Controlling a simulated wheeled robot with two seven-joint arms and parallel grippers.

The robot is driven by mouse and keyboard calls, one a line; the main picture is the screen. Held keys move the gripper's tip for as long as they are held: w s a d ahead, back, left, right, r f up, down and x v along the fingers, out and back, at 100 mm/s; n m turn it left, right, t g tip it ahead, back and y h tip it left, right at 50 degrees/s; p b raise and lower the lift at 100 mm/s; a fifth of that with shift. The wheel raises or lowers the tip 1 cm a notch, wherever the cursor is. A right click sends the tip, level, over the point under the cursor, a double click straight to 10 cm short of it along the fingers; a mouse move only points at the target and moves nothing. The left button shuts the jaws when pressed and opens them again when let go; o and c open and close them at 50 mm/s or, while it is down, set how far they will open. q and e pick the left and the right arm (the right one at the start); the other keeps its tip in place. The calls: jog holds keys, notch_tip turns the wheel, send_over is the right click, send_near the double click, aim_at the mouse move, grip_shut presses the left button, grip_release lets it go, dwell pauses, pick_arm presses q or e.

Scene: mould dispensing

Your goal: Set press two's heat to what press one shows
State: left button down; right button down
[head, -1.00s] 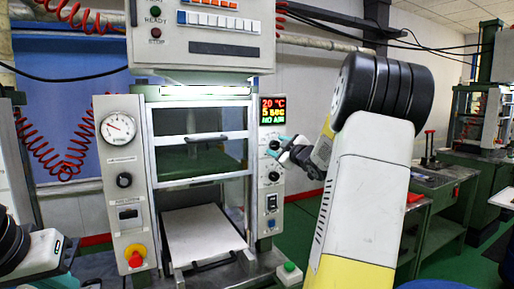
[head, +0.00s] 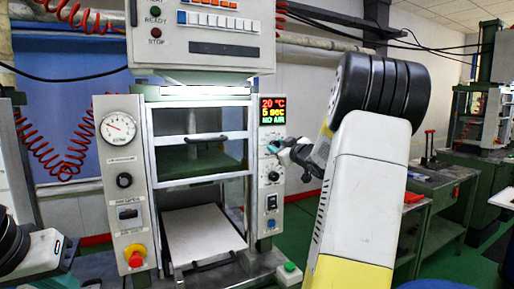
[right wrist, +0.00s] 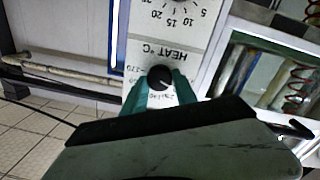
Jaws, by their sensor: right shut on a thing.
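The nearer press (head: 200,165) fills the middle of the head view. Its display (head: 272,110) reads 20 °C, 5 sec, NO AIR. My right gripper (head: 273,146) is at the upper part of the control panel below the display. In the right wrist view, its teal fingers (right wrist: 160,85) are shut on the black heat knob (right wrist: 160,77), beside the HEAT °C label. The knob has a white pointer line; the scale is partly hidden by the fingers. My left gripper (head: 64,279) shows only in part at the lower left; its jaws cannot be made out.
Below the heat knob is another knob (head: 273,176), with a switch (head: 271,202) under it. A red and yellow stop button (head: 135,256) is on the left panel. Another press (head: 484,115) stands at the back right, past a grey workbench (head: 435,180).

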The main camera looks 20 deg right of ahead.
jog(key=m, duration=0.7)
jog(key=shift+d, duration=0.1)
jog(key=m, duration=0.6)
jog(key=shift+d+y, duration=0.1)
jog(key=shift+y, duration=0.2)
jog(key=shift+m, duration=0.3)
jog(key=c, duration=1)
grip_release()
jog(key=shift+o, duration=0.2)
jog(key=s, duration=0.7)
jog(key=shift+s+d+r, duration=0.15)
jog(key=shift+s+d, duration=0.15)
jog(key=shift+s, duration=0.1)
